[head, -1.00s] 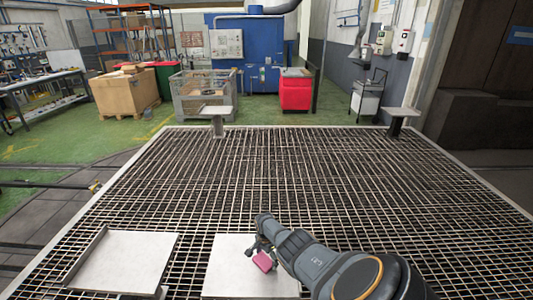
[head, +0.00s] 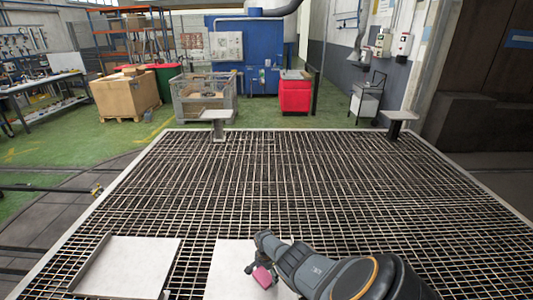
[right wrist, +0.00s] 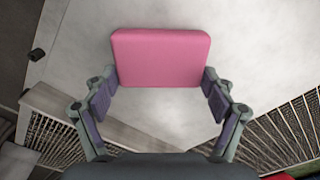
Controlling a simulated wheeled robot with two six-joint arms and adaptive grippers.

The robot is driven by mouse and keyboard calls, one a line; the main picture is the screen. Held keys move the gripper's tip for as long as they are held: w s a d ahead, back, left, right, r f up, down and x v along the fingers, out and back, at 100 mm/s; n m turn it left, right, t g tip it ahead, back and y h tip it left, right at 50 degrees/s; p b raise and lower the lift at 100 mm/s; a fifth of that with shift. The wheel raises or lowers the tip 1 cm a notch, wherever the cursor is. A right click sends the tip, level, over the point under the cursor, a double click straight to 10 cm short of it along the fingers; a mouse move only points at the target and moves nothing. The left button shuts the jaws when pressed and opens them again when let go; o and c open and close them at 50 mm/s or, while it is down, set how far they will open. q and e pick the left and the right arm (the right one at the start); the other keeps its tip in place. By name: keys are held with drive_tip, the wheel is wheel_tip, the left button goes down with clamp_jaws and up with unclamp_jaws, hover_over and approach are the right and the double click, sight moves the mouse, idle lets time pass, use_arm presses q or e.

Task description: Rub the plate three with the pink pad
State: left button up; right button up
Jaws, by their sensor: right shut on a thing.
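The pink pad (head: 263,277) is in my right gripper (head: 256,269), over the pale square plate (head: 225,262) at the front middle. In the right wrist view the pad (right wrist: 160,55) is held level between the two fingers of the right gripper (right wrist: 162,78), with the pale plate (right wrist: 240,60) behind it. I cannot tell if the pad touches the plate. A second pale plate (head: 125,265) with a raised edge lies at the front left. No number shows on any plate. My left gripper is out of view.
The plates stand on a wide metal grating (head: 270,180). Two small plates on posts stand at its far edge, one on the left (head: 217,114) and one on the right (head: 399,115). The middle of the grating is clear.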

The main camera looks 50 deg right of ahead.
wheel_tip(320, 180, up, 6)
drive_tip(key=p, duration=0.6)
drive_tip(key=shift+r, duration=0.15)
drive_tip(key=shift+w+f, duration=0.1)
drive_tip(key=shift+f, duration=0.1)
drive_tip(key=shift+d, duration=0.1)
drive_tip(key=shift+r+b, duration=0.3)
drive_tip(key=shift+r, duration=0.4)
drive_tip(key=shift+r+p, duration=0.5)
drive_tip(key=shift+r, duration=0.4)
drive_tip(key=shift+f, duration=0.1)
